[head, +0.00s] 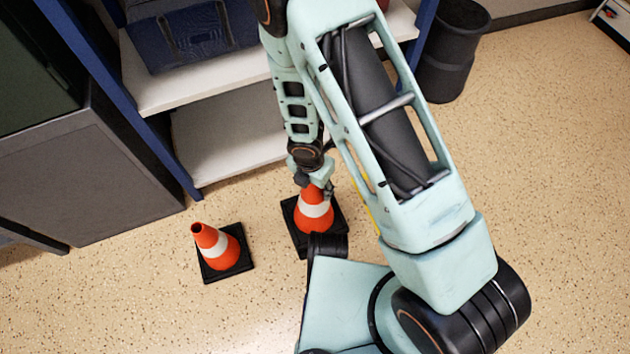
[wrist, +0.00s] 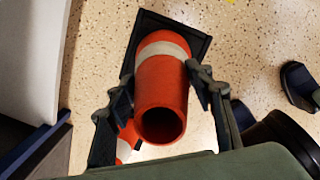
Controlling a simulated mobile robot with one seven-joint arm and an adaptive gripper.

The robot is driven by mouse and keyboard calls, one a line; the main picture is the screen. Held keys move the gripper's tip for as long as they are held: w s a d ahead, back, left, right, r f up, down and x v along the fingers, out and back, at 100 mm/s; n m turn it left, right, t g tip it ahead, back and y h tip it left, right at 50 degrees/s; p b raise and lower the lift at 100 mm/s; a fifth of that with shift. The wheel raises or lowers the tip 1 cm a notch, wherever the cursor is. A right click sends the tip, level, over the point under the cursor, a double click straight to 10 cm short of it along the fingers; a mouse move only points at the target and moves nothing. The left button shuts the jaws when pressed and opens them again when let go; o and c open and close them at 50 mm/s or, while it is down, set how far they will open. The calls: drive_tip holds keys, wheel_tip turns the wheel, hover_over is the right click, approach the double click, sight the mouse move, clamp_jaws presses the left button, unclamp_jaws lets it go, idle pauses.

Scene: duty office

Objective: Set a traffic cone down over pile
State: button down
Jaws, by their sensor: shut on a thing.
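An orange traffic cone with a white band and black square base (head: 313,218) is at my gripper (head: 314,184), near the shelf. In the wrist view my gripper (wrist: 162,84) has a finger on each side of this cone (wrist: 161,88), shut on its upper part. The cone's hollow top faces the wrist camera. I cannot tell whether its base touches the floor. A second, similar cone (head: 222,248) stands on the floor to the left, and part of it (wrist: 128,136) shows behind the held cone in the wrist view. I cannot make out a pile on the floor.
A white shelf with blue posts (head: 228,140) stands behind the cones, with a blue case (head: 190,35) on it. A grey cabinet (head: 95,170) is at the left. A black bin (head: 452,55) stands at the back. A yellow strip (head: 366,204) is mostly hidden by my arm.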

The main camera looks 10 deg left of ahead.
drive_tip(key=shift+f, duration=1.45)
drive_tip(key=c, duration=0.9)
unclamp_jaws()
drive_tip(key=shift+f, duration=0.1)
drive_tip(key=r, duration=0.4)
drive_tip(key=s+r, duration=0.1)
drive_tip(key=r, duration=0.7)
drive_tip(key=shift+s+a, duration=0.15)
drive_tip(key=shift+a, duration=0.15)
